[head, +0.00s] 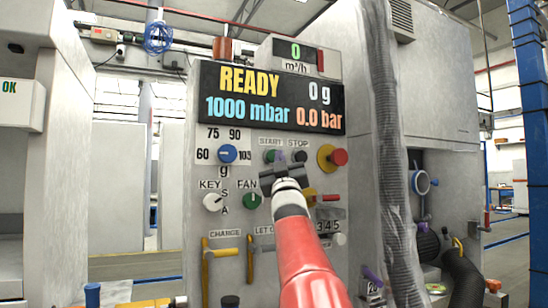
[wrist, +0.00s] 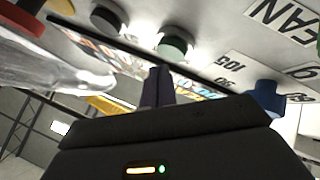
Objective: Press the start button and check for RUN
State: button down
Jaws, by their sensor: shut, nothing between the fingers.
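The display (head: 269,98) on the panel reads READY, 0 g, 1000 mbar and 0.0 bar; RUN does not show. The green button under the START label (head: 270,156) is partly behind my gripper (head: 281,157). A dark button under STOP (head: 300,156) is just to its right. My gripper is shut and empty, its fingers pointing at the panel. In the wrist view the fingertips (wrist: 159,70) are close to the green button (wrist: 173,45), with a small gap seeming to show. The dark button (wrist: 108,18) is beside it.
A red button on a yellow base (head: 331,157) is right of STOP. A blue knob (head: 227,153) is to the left, with the white KEY knob (head: 213,202) and green FAN knob (head: 252,201) below. A grey corrugated hose (head: 387,150) hangs along the panel's right side.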

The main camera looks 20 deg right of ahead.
jog(key=shift+w, duration=0.1)
dwell(0.6)
jog(key=shift+w, duration=0.35)
jog(key=shift+w+p, duration=0.45)
jog(key=shift+p, duration=0.05)
dwell(0.5)
jog(key=shift+s, duration=0.1)
jog(key=shift+s+b, duration=0.75)
jog(key=shift+b, duration=0.05)
jog(key=shift+s, duration=0.1)
